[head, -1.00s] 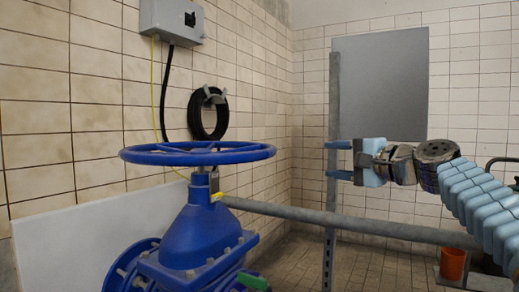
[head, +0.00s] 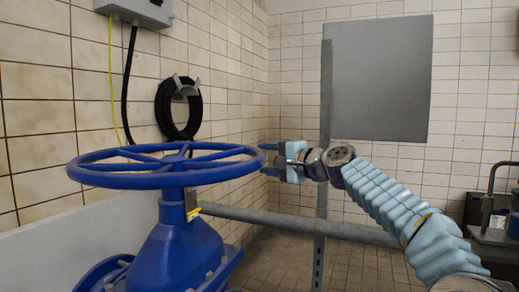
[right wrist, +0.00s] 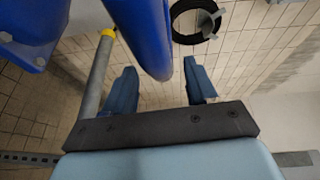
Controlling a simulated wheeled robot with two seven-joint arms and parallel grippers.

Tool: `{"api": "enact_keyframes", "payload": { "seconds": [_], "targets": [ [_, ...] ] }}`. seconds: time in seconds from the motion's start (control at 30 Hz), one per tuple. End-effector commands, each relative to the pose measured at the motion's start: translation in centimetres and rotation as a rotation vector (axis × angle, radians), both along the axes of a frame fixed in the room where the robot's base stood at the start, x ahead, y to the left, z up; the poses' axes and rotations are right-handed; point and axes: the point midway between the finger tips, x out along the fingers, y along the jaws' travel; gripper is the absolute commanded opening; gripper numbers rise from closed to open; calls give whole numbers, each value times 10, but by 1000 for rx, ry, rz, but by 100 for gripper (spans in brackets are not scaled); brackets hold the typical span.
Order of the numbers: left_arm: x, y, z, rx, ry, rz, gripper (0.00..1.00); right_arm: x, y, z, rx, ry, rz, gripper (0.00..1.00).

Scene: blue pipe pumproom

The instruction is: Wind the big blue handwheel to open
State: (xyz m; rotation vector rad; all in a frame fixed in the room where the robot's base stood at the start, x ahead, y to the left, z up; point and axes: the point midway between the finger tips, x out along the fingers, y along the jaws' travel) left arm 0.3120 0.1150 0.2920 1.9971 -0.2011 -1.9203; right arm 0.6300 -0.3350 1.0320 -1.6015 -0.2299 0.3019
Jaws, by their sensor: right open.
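The big blue handwheel (head: 140,181) lies flat on top of a blue valve body (head: 178,250), left of centre in the head view. Its spokes and near rim are in plain sight. In the right wrist view the blue rim (right wrist: 150,40) shows in the gap between the open fingers (right wrist: 160,86). I cannot tell whether a finger touches it. My left gripper is not in view.
A grey horizontal pipe (head: 300,225) runs behind the valve, with an upright metal post (head: 321,190) beside my right forearm. A black hose coil (head: 179,108) and a grey box (head: 135,10) hang on the tiled wall. A grey panel (head: 382,80) is at the back.

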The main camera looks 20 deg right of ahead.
Motion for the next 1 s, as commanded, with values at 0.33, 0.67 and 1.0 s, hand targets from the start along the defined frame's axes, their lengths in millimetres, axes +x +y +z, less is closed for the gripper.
{"api": "enact_keyframes", "payload": {
  "seconds": [0.33,0.67,1.0],
  "targets": [
    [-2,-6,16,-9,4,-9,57,31,11,-1,0,-1,0,57],
    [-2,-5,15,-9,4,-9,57,32,11,-2,-1,-1,-1,42],
    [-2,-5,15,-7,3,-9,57,31,11,-2,-1,0,-1,0]
  ]
}}
